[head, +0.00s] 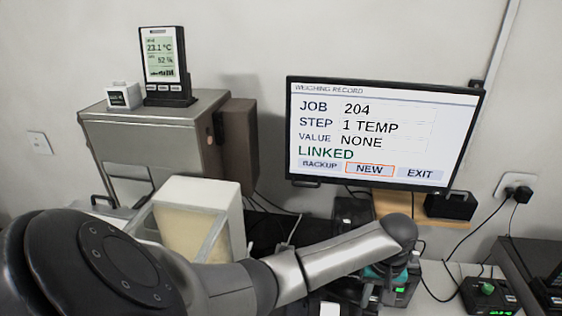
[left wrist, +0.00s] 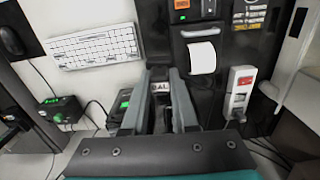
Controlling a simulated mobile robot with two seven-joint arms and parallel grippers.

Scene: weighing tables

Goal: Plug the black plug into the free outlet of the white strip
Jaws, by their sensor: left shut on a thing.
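The white strip (left wrist: 238,95) is at the right in the left wrist view, with a red switch at its far end. Its outlets are too small to make out clearly. My left gripper (left wrist: 163,88) is shut on a black piece with a white label (left wrist: 162,87), which looks like the black plug. The fingers hide most of it. The gripper is left of the strip and apart from it. In the head view my left gripper (head: 388,272) is partly covered by my own arm, and its fingertips are hidden. My right gripper is in neither view.
A white keyboard (left wrist: 95,46) and a small black box with a green display (left wrist: 62,108) lie at the left, with cables near them. A dark device with a paper roll (left wrist: 201,57) stands ahead. The monitor (head: 375,135) and wall outlet (head: 515,187) are behind the table.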

